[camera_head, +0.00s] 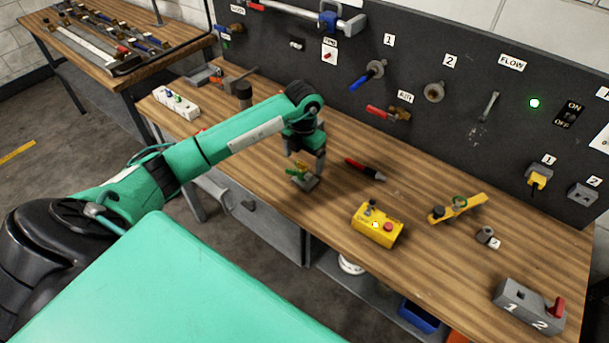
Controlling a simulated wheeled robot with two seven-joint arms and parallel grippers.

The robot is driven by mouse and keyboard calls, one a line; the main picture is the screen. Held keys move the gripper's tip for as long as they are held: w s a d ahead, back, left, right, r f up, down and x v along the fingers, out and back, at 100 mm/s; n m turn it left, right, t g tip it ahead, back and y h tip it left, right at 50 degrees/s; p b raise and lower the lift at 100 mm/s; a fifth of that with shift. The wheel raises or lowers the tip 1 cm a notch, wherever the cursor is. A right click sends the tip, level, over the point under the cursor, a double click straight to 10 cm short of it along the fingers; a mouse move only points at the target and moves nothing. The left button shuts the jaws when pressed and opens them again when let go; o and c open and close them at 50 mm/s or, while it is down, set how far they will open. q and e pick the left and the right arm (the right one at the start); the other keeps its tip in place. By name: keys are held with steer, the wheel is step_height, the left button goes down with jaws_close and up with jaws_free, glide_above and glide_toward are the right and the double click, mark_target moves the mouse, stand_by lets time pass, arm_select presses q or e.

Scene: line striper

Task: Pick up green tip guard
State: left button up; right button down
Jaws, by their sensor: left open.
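A small green piece (300,169), which looks like the green tip guard, sits at a small grey block (305,181) near the front edge of the workbench. A bit of orange or yellow shows beside it. My left gripper (306,162) is open, pointing down, with its fingers just above and around the green piece. The fingers partly cover it, and I cannot tell whether they touch it. My right gripper is out of view.
The wooden workbench (420,255) holds a red and black marker-like tool (365,169), a yellow button box (377,226), a yellow bracket with a green ring (458,207) and a grey switch box (528,306). A dark panel (470,65) with valves stands behind.

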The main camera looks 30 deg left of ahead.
mark_target(304, 165)
arm_select(q)
step_height(304, 165, down, 3)
steer(key=shift+r+p, duration=0.1)
steer(key=shift+p, duration=0.2)
steer(key=shift+d+f+p, duration=0.15)
steer(key=shift+f+p, duration=0.35)
steer(key=shift+p, duration=0.05)
step_height(304, 165, down, 3)
steer(key=shift+w+d+f+p, duration=0.1)
steer(key=shift+w+p, duration=0.05)
steer(key=shift+p, duration=0.8)
steer(key=shift+f, duration=0.55)
steer(key=c, duration=1.3)
